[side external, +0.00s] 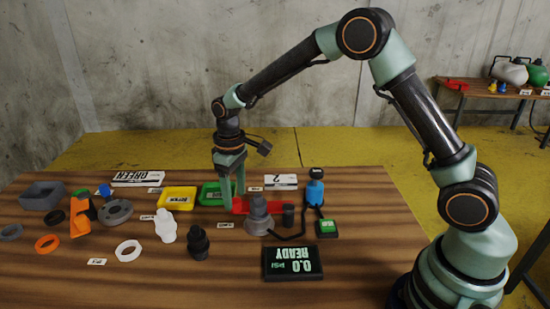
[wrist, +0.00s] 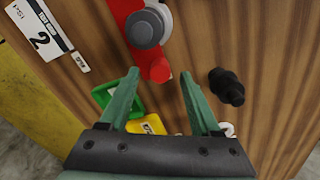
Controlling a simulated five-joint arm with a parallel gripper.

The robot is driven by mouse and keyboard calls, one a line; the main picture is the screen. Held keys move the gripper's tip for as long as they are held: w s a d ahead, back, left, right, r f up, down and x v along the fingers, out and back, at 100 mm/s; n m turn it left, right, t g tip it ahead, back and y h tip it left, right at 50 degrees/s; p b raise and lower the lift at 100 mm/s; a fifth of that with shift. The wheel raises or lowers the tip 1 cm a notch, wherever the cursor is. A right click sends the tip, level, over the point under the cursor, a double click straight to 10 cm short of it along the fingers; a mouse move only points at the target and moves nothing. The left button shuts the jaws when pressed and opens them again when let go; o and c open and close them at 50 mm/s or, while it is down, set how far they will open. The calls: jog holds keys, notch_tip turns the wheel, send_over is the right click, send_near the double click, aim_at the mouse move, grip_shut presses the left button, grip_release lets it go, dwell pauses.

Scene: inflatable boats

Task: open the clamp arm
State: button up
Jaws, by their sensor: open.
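The red clamp arm (side external: 241,206) lies flat across a grey round fixture (side external: 258,212) in the side view. My gripper (side external: 228,196) is down at the left end of the red arm. It is open and empty; in the wrist view my gripper (wrist: 158,76) has one finger on each side of the red end, with gaps showing. I cannot tell the exact height of the fingertips relative to the arm.
A green tray (side external: 208,193) and a yellow tray (side external: 178,199) stand left of my gripper. A black fitting (side external: 198,242) and a white fitting (side external: 165,225) stand in front. A blue pump-like device (side external: 315,190) and a display reading 0.0 READY (side external: 293,263) are to the right.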

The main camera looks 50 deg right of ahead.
jog(key=shift+f, duration=0.95)
grip_shut()
dwell(0.8)
